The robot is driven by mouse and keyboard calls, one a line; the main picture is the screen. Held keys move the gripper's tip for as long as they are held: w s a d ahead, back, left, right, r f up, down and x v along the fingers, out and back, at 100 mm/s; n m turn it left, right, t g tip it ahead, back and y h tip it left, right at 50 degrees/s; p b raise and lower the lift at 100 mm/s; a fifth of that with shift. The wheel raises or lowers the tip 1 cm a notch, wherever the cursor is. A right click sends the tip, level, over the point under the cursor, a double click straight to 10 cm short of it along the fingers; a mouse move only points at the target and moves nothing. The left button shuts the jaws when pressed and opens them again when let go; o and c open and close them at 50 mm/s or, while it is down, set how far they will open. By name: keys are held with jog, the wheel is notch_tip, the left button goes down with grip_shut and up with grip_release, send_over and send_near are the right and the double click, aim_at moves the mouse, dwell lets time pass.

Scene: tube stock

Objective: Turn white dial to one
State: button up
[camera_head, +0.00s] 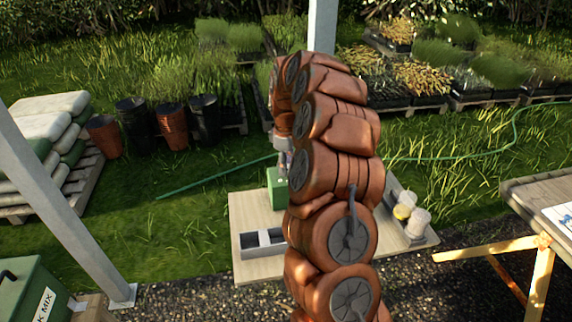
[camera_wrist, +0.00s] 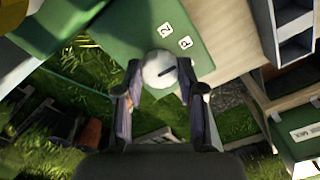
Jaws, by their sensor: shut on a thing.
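The white dial (camera_wrist: 158,70) sits on the green box (camera_wrist: 120,40) and shows between my fingers in the wrist view. A dark pointer line on it points to the right and slightly up in that view. Two small white labels lie beside it: one reads 2 (camera_wrist: 165,29), the other (camera_wrist: 185,43) is hard to read. My gripper (camera_wrist: 159,78) is shut on the dial, one finger on each side. In the head view my gripper (camera_head: 283,160) is at the top of the green box (camera_head: 277,188); the dial is hidden there.
The box stands on a pale wooden board (camera_head: 240,210). A grey divided tray (camera_head: 263,243) stands at its front left, and a grey tray (camera_head: 409,228) with jars at the right. A workbench (camera_head: 530,190) is at far right. A white post (camera_head: 60,190) stands at left.

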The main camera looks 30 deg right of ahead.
jog(key=shift+f+b, duration=0.1)
jog(key=shift+b, duration=0.4)
jog(key=shift+f+m+b, duration=0.1)
jog(key=shift+m+b, duration=0.65)
jog(key=shift+m, duration=0.05)
jog(key=m+b, duration=0.2)
jog(key=shift+b, duration=0.35)
jog(key=m+b, duration=0.3)
jog(key=m, duration=0.2)
jog(key=shift+b, duration=0.35)
jog(key=shift+r, duration=0.2)
jog(key=o, duration=1.1)
jog(key=shift+r, duration=0.1)
